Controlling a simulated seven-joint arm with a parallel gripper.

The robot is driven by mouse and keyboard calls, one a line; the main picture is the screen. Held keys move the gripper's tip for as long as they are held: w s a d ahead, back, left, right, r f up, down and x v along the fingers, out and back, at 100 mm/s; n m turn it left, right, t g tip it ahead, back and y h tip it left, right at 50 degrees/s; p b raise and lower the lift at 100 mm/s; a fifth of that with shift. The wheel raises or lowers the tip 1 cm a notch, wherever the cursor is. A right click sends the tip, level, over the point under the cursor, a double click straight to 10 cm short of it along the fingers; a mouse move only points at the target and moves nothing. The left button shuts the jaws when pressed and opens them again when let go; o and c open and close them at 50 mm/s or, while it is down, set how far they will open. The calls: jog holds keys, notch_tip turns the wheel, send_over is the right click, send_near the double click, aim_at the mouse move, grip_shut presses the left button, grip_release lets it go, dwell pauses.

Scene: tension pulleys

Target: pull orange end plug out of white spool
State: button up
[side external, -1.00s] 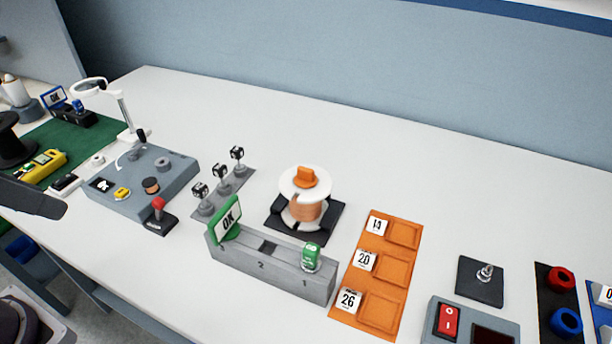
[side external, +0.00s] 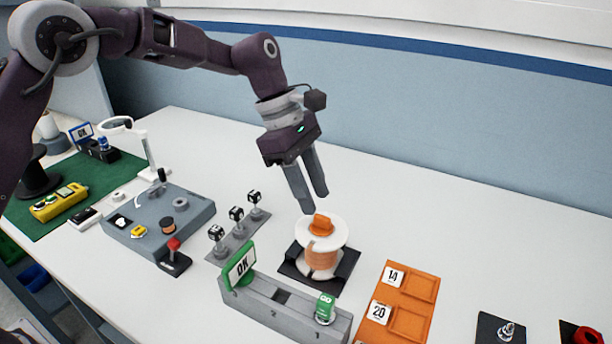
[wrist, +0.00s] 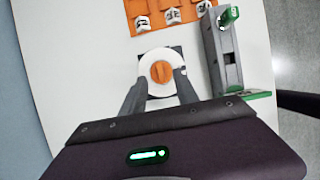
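The white spool (side external: 337,234) stands upright on a black square base, with copper-coloured winding around its middle. The orange end plug (side external: 321,225) sits in the top of the spool, its raised grip tab standing above the flange. In the wrist view the plug (wrist: 161,71) shows as an orange disc in the middle of the white flange (wrist: 148,87). My gripper (side external: 316,203) is open and empty, pointing down just above the plug. In the wrist view its two fingers (wrist: 158,83) lie on either side of the spool's near half, with a gap between them.
An orange tray with number tags (side external: 411,293) lies to the right. A strip with small black cubes (side external: 236,214) is on the left. The table behind the spool is clear.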

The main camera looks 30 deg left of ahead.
aim_at(322, 217)
jog(key=x, duration=0.4)
jog(key=shift+f, duration=0.1)
grip_shut()
jog(key=shift+r, duration=1.55)
jog(key=shift+r, duration=2.05)
